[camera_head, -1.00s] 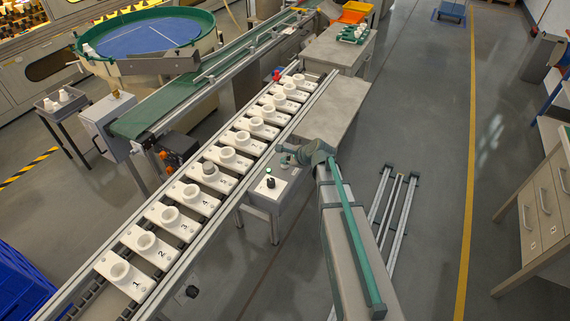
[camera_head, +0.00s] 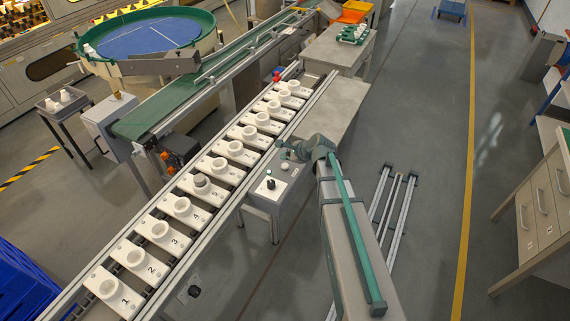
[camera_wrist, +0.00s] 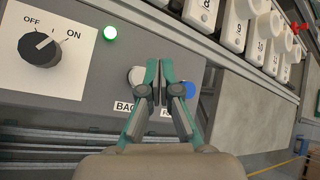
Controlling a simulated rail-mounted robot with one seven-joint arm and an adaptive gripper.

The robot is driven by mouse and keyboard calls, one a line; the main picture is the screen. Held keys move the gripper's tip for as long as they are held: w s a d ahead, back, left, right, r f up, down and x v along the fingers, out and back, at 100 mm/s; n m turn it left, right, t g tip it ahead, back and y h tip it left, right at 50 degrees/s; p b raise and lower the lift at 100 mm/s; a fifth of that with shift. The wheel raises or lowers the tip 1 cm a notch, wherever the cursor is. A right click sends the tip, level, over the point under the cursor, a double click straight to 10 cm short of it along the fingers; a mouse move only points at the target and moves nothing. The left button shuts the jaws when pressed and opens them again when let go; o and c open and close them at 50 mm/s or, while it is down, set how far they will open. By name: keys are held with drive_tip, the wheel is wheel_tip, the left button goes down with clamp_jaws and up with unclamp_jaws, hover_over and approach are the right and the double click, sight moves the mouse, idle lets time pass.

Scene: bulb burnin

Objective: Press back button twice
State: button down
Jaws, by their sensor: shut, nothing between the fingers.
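The grey control box (camera_wrist: 90,75) fills the left of the wrist view and shows in the head view (camera_head: 263,200). A pale round button (camera_wrist: 135,77) sits above a label of which "BAC" can be read. A blue button (camera_wrist: 188,90) is to its right, its label mostly covered. My gripper (camera_wrist: 159,66) is shut and empty, its fingertips over the panel between the two buttons, overlapping the pale button's right side. Whether the tips touch it cannot be told. In the head view my gripper (camera_head: 285,150) is over the box's far end.
The conveyor rail (camera_head: 215,222) with numbered white holders (camera_head: 160,232) runs alongside the box. A grey table (camera_head: 338,100) stands beyond.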

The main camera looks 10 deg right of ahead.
sight(286, 166)
drive_tip(key=shift+r+p, duration=0.9)
drive_tip(key=shift+r, duration=0.8)
